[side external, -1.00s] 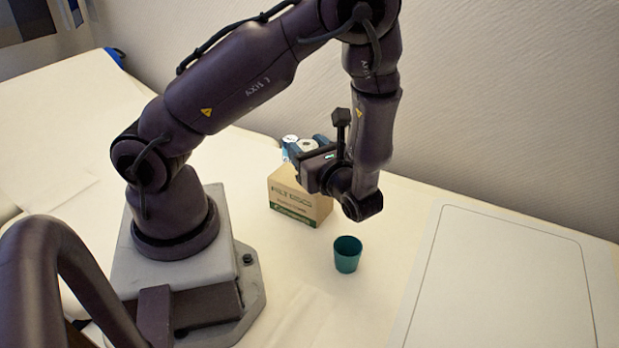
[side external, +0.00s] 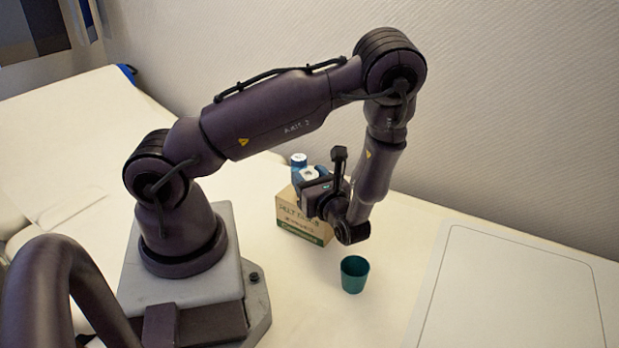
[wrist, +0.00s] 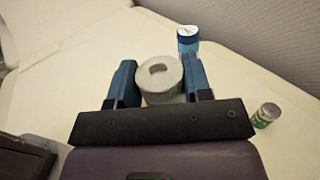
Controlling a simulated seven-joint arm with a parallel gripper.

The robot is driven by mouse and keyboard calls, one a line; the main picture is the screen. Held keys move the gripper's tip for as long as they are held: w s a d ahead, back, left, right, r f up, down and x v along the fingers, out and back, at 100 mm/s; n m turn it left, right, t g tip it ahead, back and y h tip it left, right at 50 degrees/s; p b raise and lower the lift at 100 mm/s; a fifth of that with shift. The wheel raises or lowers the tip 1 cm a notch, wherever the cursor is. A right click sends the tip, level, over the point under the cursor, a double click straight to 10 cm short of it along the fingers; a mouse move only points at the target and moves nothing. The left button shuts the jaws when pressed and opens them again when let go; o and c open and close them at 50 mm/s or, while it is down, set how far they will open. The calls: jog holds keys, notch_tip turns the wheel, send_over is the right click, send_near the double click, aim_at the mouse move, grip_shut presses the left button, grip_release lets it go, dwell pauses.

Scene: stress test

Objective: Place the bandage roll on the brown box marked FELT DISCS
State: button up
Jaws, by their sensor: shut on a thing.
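The brown box (side external: 303,222) with FELT lettering and a green band stands on the pale table behind the teal cup. My gripper (side external: 309,178) is shut on the white bandage roll (side external: 311,173), at the box's upper right in the side view. In the wrist view the roll (wrist: 160,80) sits upright between the two blue fingers of my gripper (wrist: 161,84), its round hole facing up. My wrist hides part of the box's top and right side. I cannot tell whether the roll touches the box. The box does not show in the wrist view.
A blue bottle with a white cap (side external: 299,160) stands behind the box; it also shows in the wrist view (wrist: 187,38). A small green-and-white bottle (wrist: 265,116) is at right there. The teal cup (side external: 354,274) stands in front. A white board (side external: 515,290) lies right.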

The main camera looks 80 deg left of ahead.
jog(key=o, duration=0.9)
jog(key=shift+f, duration=0.1)
jog(key=w+d, duration=0.2)
jog(key=d, duration=1)
jog(key=s+d+r+n+t+h, duration=0.1)
jog(key=s+r+n+t+h, duration=0.1)
jog(key=r+n+h, duration=0.3)
jog(key=s+d+r+n+t+h, duration=0.2)
jog(key=r+n+t+h, duration=0.2)
jog(key=r, duration=0.6)
jog(key=s+d+r+n+t+h, duration=0.2)
jog(key=r+n+t+h, duration=0.1)
jog(key=r+n+h, duration=0.3)
notch_tip(320, 180, up, 2)
jog(key=h, duration=0.2)
jog(key=shift+d+r+n+h, duration=0.25)
jog(key=shift+n+h, duration=0.05)
jog(key=shift+n, duration=0.1)
jog(key=shift+s, duration=0.1)
